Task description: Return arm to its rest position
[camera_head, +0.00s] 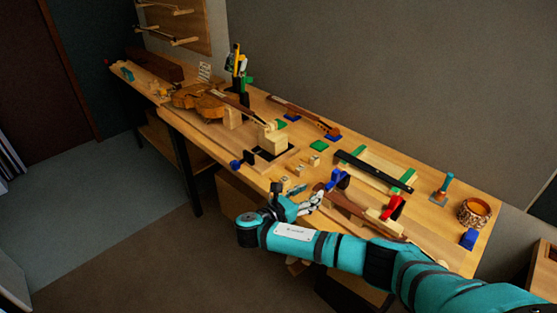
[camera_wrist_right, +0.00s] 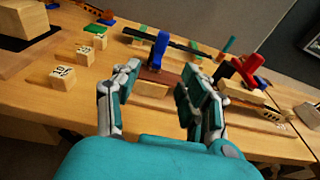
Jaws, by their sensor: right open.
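My right arm (camera_head: 335,250) is teal and reaches in from the lower right along the bench's front edge. My right gripper (camera_head: 312,203) is at the front edge of the bench, near a blue clamp (camera_head: 338,179). In the right wrist view my right gripper (camera_wrist_right: 158,88) is open, its two fingers apart with nothing held. The blue clamp (camera_wrist_right: 157,52) and a brown wooden piece (camera_wrist_right: 155,78) show beyond and between the fingers. My left gripper is not in view.
The wooden bench (camera_head: 425,222) holds a violin body (camera_head: 196,101), a red clamp (camera_head: 392,208), a black bar (camera_head: 373,170), a woven bowl (camera_head: 474,212) and small wooden cubes (camera_wrist_right: 62,77). Open floor (camera_head: 110,235) lies in front of the bench at left.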

